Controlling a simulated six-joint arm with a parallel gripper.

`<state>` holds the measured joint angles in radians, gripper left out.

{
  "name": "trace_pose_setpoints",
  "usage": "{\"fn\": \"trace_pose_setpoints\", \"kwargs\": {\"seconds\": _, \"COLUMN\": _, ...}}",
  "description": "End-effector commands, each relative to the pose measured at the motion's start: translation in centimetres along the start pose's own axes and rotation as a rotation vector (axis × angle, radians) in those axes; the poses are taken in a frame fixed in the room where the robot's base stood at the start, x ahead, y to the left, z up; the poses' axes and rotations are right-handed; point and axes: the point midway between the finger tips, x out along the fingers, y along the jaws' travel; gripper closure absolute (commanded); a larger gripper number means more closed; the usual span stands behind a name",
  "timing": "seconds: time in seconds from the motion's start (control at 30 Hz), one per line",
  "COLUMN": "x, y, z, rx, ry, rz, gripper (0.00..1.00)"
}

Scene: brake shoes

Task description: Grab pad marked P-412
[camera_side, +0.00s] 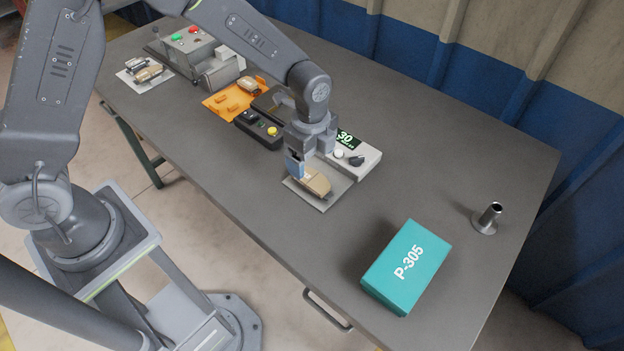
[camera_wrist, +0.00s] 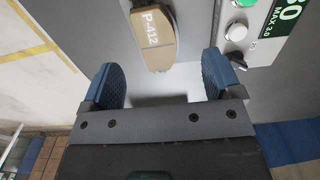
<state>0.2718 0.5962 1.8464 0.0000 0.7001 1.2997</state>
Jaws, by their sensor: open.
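In the side view the tan pad (camera_side: 318,184) lies on a light grey plate (camera_side: 322,205) on the table, below my gripper (camera_side: 300,168). My gripper also shows in the wrist view (camera_wrist: 163,82), with its two blue fingers apart and nothing between them.
A scale with a green display (camera_side: 347,139) stands close behind the plate. A teal box marked P-305 (camera_side: 405,268) and a metal cylinder (camera_side: 487,218) stand to the right.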

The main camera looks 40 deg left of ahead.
Motion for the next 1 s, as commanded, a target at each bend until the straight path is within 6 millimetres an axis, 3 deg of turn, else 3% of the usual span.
{"fn": "trace_pose_setpoints", "kwargs": {"seconds": 0.4, "x": 4.8, "y": 0.2, "z": -0.4, "rx": -0.001, "ry": 0.000, "rz": 0.001, "gripper": 0.15}}
{"fn": "trace_pose_setpoints", "kwargs": {"seconds": 0.73, "x": 5.5, "y": 0.2, "z": -0.4, "rx": -0.001, "ry": 0.000, "rz": -0.001, "gripper": 0.15}}
{"fn": "trace_pose_setpoints", "kwargs": {"seconds": 1.0, "x": 5.4, "y": 0.2, "z": -0.4, "rx": -0.001, "ry": 0.000, "rz": -0.001, "gripper": 0.41}}
